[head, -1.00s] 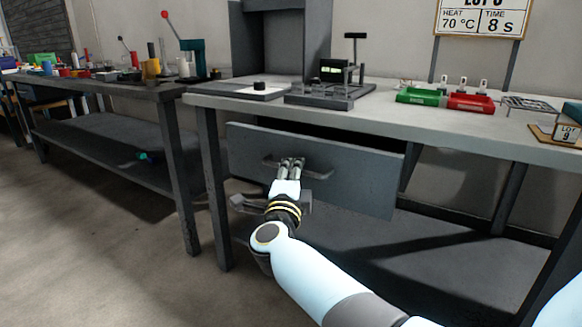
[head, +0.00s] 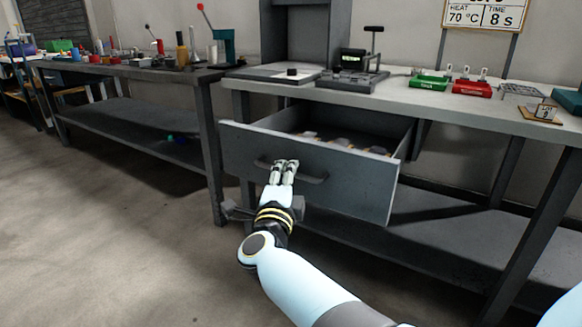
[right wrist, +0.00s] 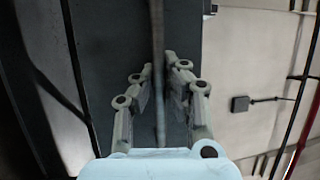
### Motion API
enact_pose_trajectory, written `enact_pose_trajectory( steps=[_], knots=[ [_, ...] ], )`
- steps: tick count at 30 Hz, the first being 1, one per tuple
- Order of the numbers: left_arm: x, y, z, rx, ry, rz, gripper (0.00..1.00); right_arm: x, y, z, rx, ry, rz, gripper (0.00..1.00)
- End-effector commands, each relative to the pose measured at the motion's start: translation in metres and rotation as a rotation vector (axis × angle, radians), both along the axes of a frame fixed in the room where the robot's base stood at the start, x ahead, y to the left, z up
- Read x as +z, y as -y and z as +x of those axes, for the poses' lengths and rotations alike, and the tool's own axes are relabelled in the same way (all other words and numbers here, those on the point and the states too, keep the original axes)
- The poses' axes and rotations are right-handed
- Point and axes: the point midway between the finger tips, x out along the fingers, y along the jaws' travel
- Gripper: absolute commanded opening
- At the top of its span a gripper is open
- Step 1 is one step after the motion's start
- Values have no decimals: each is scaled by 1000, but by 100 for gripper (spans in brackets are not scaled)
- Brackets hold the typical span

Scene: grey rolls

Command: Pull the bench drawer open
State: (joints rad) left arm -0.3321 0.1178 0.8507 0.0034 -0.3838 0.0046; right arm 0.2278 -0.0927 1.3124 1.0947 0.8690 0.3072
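The grey bench drawer (head: 345,188) stands part way out from under the bench top (head: 425,107), with its inside showing. Several small pale and tan items lie inside it. My right gripper (head: 285,168) is at the bar handle (head: 313,180) on the drawer front. In the right wrist view the handle (right wrist: 157,35) runs between the two fingers of the gripper (right wrist: 159,68), which are closed in on it. My left gripper is in neither view.
A press-like device (head: 352,75), a green tray (head: 429,82) and a red tray (head: 472,88) stand on the bench top. A lower shelf (head: 430,235) lies under the drawer. A second bench (head: 130,70) with tools stands at the left. The floor in front is clear.

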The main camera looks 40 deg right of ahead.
Motion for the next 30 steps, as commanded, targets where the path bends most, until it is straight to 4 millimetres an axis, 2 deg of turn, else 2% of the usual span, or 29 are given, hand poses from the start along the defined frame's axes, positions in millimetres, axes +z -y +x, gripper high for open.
enact_pose_trajectory(
  steps=[13, 18, 21, 30],
  knots=[
    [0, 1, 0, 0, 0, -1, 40, -4, -3, -3, 0, -9, 1, 0],
    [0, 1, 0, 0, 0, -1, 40, -4, -3, -3, -1, -7, 1, 24],
    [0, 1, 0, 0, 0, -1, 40, -3, -3, -2, -1, -5, 1, 34],
    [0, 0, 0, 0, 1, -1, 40, 2, -3, -2, -1, -1, 1, 34]
  ],
)
